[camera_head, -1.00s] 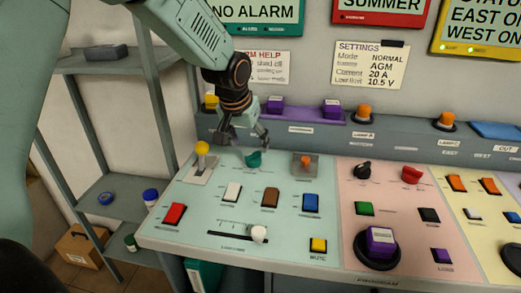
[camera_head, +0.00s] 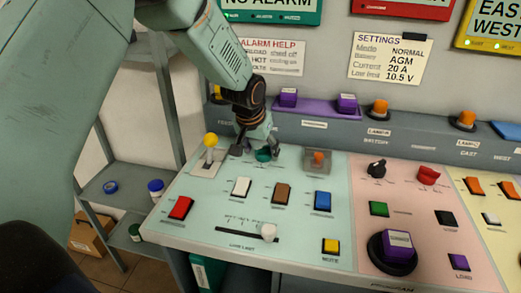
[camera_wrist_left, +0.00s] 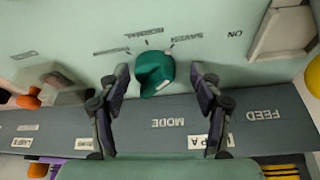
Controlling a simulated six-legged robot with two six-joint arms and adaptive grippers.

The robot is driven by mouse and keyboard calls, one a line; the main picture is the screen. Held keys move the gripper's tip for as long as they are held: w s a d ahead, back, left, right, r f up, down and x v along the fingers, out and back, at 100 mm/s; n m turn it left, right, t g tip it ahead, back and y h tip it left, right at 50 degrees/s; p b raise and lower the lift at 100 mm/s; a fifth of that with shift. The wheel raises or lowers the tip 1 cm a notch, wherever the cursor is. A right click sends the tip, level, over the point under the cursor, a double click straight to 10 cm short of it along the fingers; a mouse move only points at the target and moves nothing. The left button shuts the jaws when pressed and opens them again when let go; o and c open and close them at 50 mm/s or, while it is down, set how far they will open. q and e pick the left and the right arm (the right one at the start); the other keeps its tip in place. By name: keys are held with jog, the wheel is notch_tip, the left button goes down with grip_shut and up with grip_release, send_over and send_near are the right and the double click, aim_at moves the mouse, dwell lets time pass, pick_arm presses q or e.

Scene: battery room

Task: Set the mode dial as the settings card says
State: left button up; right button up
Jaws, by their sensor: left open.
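The green mode dial (camera_head: 263,155) sits on the pale green panel at the back. In the left wrist view the dial (camera_wrist_left: 153,72) shows beside the MODE label, with small printed marks, one reading NORMAL, around it. I cannot tell for sure which mark it points at. My left gripper (camera_head: 256,148) is open at the dial. In the left wrist view its fingers (camera_wrist_left: 158,82) stand on either side of the dial, with gaps showing. The settings card (camera_head: 390,60) on the wall reads Mode NORMAL. My right gripper is not in view.
A yellow-topped lever (camera_head: 210,142) stands left of the dial, and an orange switch (camera_head: 318,158) on a grey plate stands right of it. White (camera_head: 241,187), brown (camera_head: 282,194) and blue (camera_head: 323,201) switches lie in front. A purple-capped knob (camera_head: 397,244) is further right.

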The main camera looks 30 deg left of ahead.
pick_arm(q)
jog(key=shift+d+r, duration=0.2)
jog(key=shift+d, duration=0.4)
jog(key=shift+c, duration=0.2)
jog(key=shift+a+f, duration=0.2)
jog(key=shift+a, duration=0.35)
jog(key=c, duration=0.4)
jog(key=shift+d+r, duration=0.1)
jog(key=shift+d, duration=0.25)
jog(key=c, duration=0.3)
jog(key=shift+a, duration=0.15)
jog(key=c, duration=0.3)
jog(key=shift+c, duration=0.5)
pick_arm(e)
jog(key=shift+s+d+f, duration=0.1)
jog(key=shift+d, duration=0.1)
